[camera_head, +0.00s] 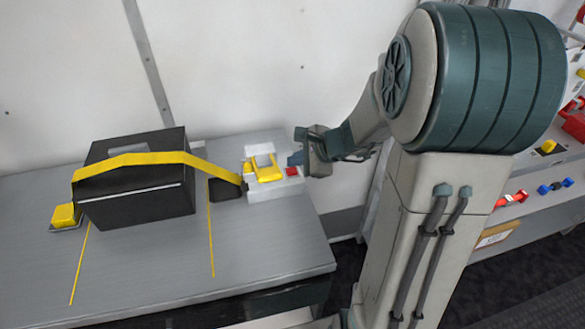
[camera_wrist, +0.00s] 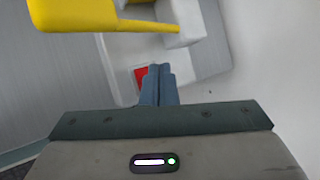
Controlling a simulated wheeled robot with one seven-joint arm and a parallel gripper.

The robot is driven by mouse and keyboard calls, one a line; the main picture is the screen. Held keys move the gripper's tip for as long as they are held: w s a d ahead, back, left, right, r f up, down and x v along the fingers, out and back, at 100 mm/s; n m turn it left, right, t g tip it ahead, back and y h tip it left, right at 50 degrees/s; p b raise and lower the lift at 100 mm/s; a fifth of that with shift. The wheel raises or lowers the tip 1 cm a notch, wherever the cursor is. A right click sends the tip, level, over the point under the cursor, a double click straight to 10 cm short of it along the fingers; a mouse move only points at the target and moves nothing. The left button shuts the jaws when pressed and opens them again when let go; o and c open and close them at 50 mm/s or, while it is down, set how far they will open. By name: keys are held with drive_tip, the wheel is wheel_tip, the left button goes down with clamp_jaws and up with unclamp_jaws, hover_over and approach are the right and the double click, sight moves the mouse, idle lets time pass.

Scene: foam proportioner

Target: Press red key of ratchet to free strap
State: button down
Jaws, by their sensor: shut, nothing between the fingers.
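The ratchet (camera_head: 258,188) is a light grey block with a yellow handle (camera_head: 265,170) near the right end of the grey table. Its red key (camera_head: 291,171) is a small red square on the side nearest my arm. A yellow strap (camera_head: 150,158) runs from the ratchet over a black case (camera_head: 140,200). My gripper (camera_head: 292,159) is shut and empty, with its tips close to the red key. In the wrist view the shut fingers (camera_wrist: 158,72) reach beside the red key (camera_wrist: 141,75) and partly hide it. I cannot tell whether they touch it.
The grey table (camera_head: 150,270) has thin yellow lines on its top. A yellow block (camera_head: 65,216) sits left of the case. A white wall (camera_head: 70,80) stands behind. Another bench with red and blue items (camera_head: 555,187) is at the right.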

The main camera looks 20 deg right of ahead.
sight(296, 172)
wheel_tip(296, 172, up, 5)
drive_tip(key=p, duration=0.4)
idle(1.1)
